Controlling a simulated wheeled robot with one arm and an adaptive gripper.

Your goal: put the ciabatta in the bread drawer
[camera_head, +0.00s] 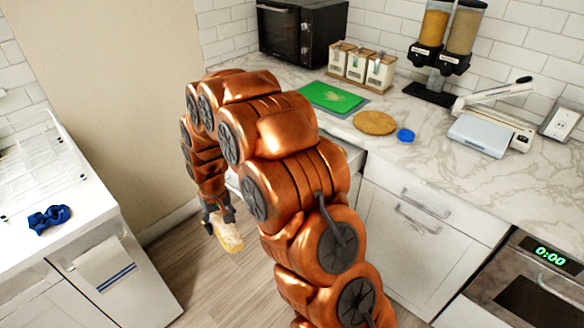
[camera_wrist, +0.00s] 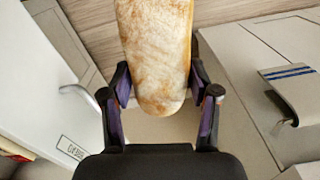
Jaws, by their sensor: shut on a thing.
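The ciabatta (camera_head: 228,236) is a pale, golden-brown elongated loaf hanging in my gripper (camera_head: 221,210) above the floor, between the two counters. In the wrist view the ciabatta (camera_wrist: 157,45) lies lengthwise between the dark fingers of my gripper (camera_wrist: 160,92), which are shut on it. Its far end runs out of the top of that view. A white drawer or cabinet front (camera_wrist: 45,80) with a handle and a small label shows at the left of the wrist view. The label is too blurred to read, and I cannot tell which front is the bread drawer. My arm hides part of the right-hand cabinets.
White cabinets (camera_head: 385,225) stand at right under a marble counter holding a green board (camera_head: 331,97), round brown board (camera_head: 375,123), blue lid (camera_head: 405,135) and scale (camera_head: 480,135). At left is a white counter (camera_head: 85,215) with a hanging towel (camera_head: 105,265). Floor (camera_head: 205,285) between is clear.

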